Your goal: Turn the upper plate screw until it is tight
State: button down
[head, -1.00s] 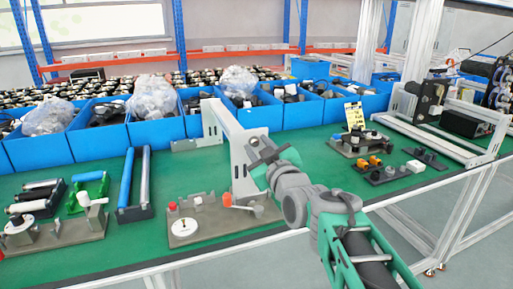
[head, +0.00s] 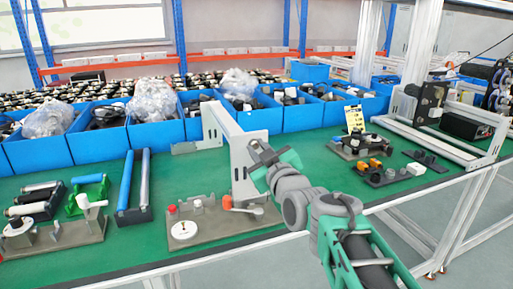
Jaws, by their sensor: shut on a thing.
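A grey upright plate (head: 240,172) stands on the green bench, part of a grey angled frame (head: 221,121). My gripper (head: 256,151) is at the plate's upper right edge, with its fingers against or very close to it. It is shut on the upper plate screw, which the fingers and wrist hide. The screw's seating in the plate cannot be seen. Part of the plate's right side is behind my wrist.
Blue bins (head: 155,130) line the back. Some green bench (head: 320,172) is clear right of my wrist.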

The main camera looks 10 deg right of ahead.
jog(key=m+b, duration=0.1)
jog(key=m, duration=0.2)
jog(key=shift+f+m, duration=0.15)
jog(key=shift+m, duration=0.25)
jog(key=m, duration=0.6)
jog(key=c, duration=1.4)
grip_release()
jog(key=shift+c, duration=0.2)
